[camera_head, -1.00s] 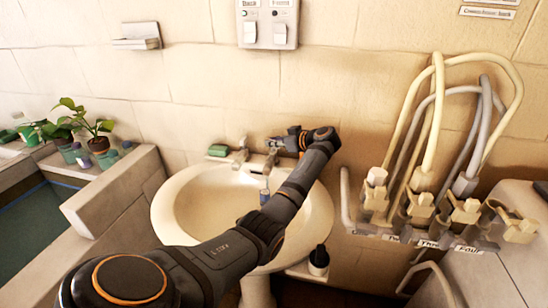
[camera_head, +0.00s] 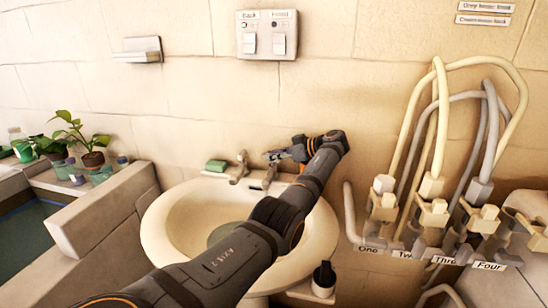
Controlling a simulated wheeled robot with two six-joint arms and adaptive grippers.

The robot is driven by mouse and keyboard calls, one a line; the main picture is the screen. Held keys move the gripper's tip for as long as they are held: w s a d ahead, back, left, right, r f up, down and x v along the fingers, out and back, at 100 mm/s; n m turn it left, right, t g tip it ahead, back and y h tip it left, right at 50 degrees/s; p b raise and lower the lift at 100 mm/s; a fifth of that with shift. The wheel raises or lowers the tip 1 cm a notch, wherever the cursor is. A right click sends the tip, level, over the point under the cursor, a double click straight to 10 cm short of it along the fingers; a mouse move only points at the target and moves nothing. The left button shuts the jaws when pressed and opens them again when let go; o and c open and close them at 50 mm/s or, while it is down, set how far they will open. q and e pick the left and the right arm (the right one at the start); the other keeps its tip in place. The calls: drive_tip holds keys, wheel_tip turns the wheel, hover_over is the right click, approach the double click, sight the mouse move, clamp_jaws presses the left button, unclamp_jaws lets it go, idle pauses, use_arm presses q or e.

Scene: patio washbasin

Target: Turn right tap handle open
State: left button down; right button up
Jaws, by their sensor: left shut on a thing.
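The white washbasin (camera_head: 158,225) stands against the tiled wall. Two small metal taps are at its back rim: the left tap (camera_head: 240,168) is clear to see, and the right tap (camera_head: 269,177) is partly hidden by my gripper and arm. My left arm reaches across the basin from the bottom. My left gripper (camera_head: 272,156) is at the top of the right tap, shut on its handle; the handle itself is mostly hidden by the fingers. My right gripper is not in view.
A green soap bar (camera_head: 216,166) lies on the rim left of the taps. A dark bottle (camera_head: 324,276) stands at the basin's right. Labelled hoses (camera_head: 440,120) hang at the right. Potted plants (camera_head: 78,140) stand on the left ledge. A switch panel (camera_head: 266,35) is above.

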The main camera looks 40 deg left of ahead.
use_arm(q)
drive_tip(key=shift+f, duration=0.1)
drive_tip(key=c, duration=1.3)
unclamp_jaws()
drive_tip(key=v, duration=0.7)
drive_tip(key=shift+d, duration=0.15)
drive_tip(key=shift+o, duration=0.2)
